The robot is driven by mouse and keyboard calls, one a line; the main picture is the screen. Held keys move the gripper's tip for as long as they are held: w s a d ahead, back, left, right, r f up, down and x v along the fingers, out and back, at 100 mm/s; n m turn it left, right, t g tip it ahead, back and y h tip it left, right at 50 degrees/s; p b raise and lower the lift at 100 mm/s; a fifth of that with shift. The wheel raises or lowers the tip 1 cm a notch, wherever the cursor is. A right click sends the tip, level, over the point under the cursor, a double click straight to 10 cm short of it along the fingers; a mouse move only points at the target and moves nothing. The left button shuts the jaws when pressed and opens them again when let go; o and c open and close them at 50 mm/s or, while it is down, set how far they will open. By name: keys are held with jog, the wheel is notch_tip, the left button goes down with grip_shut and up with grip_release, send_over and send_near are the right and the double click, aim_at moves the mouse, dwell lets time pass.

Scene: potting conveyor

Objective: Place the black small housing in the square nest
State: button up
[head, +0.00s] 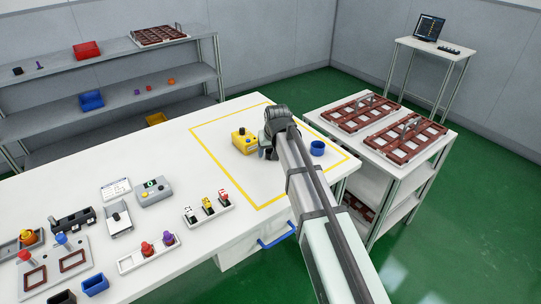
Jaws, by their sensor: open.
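My gripper (267,151) is open at the end of my arm, over the yellow-outlined area of the white table. It is just right of a yellow block with a dark top (243,142); I cannot tell if they touch. A dark open box (62,298), possibly the black small housing, is cut off by the bottom edge at the left. A pale plate (50,247) beside it has two red-brown square outlines (72,260), possibly nests. My gripper is far from these. My arm hides part of the table behind it.
A blue cup (317,149) stands right of my gripper. A blue box (95,285), small racks with coloured parts (208,207) and a grey button box (153,192) stand on the left half. A cart with red-brown trays (405,136) stands at the right.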

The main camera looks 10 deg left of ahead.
jog(key=shift+w+f, duration=0.15)
jog(key=shift+f, duration=0.15)
jog(key=shift+c, duration=0.4)
jog(key=c, duration=1.1)
jog(key=shift+r, duration=0.1)
